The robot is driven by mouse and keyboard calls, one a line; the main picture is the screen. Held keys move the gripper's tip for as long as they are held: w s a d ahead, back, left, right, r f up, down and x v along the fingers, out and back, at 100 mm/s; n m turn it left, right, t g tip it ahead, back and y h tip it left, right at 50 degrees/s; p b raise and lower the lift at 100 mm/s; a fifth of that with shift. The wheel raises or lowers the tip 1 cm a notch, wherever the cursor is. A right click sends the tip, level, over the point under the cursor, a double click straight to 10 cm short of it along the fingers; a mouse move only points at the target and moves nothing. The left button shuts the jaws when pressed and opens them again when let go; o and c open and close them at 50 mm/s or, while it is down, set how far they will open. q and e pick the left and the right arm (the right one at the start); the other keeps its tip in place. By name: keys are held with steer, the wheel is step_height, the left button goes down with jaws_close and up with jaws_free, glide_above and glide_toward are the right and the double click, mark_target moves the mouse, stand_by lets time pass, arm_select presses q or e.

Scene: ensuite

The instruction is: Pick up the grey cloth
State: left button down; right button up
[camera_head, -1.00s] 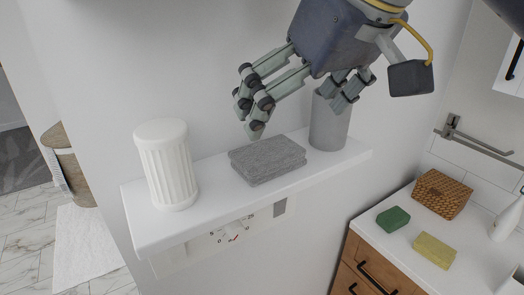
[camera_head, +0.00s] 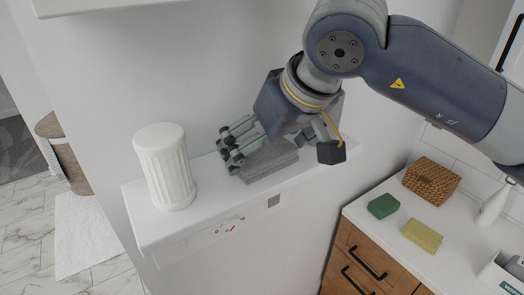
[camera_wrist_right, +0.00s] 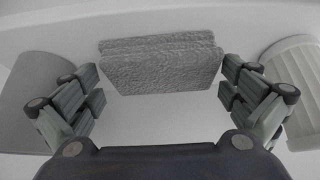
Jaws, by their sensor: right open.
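The grey cloth (camera_head: 272,161) is a folded, textured stack lying on the white wall shelf (camera_head: 222,200). My right gripper (camera_head: 232,150) is at the cloth, with its fingers over the cloth's left and back side in the head view. In the right wrist view the cloth (camera_wrist_right: 160,64) lies ahead, centred between the two spread fingers of the right gripper (camera_wrist_right: 160,98). The fingers are open, and no contact with the cloth shows there. My left gripper is not in view.
A white ribbed canister (camera_head: 165,168) stands on the shelf to the left of the cloth. A grey cup (camera_wrist_right: 28,95) stands on the other side, hidden by my arm in the head view. A lower counter holds a green sponge (camera_head: 383,206), a yellow sponge (camera_head: 422,235) and a wicker basket (camera_head: 431,181).

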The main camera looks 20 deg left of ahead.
steer(key=shift+s, duration=0.1)
steer(key=c, duration=0.8)
steer(key=shift+o, duration=0.2)
steer(key=shift+r, duration=0.1)
steer(key=shift+r+b, duration=0.5)
steer(key=shift+b, duration=0.1)
steer(key=s+d+b, duration=0.6)
steer(key=s+d, duration=0.5)
steer(key=d, duration=0.3)
steer(key=shift+d+r+b, duration=0.2)
steer(key=shift+b, duration=0.2)
